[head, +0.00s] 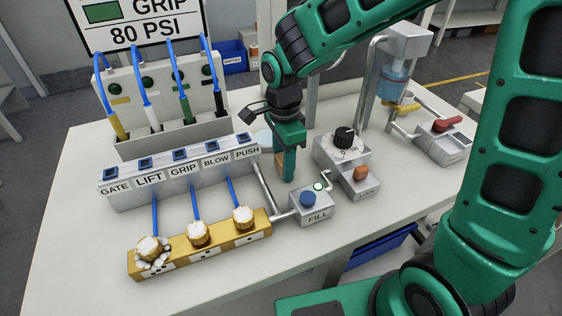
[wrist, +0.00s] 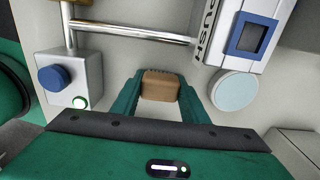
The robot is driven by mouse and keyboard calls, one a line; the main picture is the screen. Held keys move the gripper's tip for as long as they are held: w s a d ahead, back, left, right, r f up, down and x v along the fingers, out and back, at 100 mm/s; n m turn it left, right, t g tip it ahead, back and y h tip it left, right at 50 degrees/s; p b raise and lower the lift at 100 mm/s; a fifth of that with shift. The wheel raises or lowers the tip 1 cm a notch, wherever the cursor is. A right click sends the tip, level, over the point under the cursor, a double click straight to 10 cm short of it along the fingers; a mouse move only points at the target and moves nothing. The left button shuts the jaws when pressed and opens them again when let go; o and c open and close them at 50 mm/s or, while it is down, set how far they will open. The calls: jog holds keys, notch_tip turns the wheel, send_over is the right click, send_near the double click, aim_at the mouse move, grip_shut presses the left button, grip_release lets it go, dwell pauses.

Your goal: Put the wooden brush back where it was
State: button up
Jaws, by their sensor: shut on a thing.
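The wooden brush (wrist: 160,86) is a tan-brown block between the two green fingers of my gripper (wrist: 159,96) in the wrist view. My gripper is shut on it. In the head view my gripper (head: 286,165) points down just right of the labelled switch box, behind the FILL box. Only a sliver of the brush (head: 280,164) shows there beside the finger. Its lower end is at or close above the table; I cannot tell if it touches. Its bristles cannot be made out.
A pale blue round disc (wrist: 235,90) lies beside the PUSH end of the switch box (head: 180,170). The FILL box (head: 312,206) and a dial box (head: 342,150) stand close to my gripper. A metal pipe (wrist: 130,31) runs nearby. The front right tabletop is clear.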

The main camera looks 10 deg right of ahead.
jog(key=shift+f, duration=0.1)
jog(key=o, duration=1.2)
notch_tip(320, 180, up, 12)
jog(key=shift+r, duration=0.15)
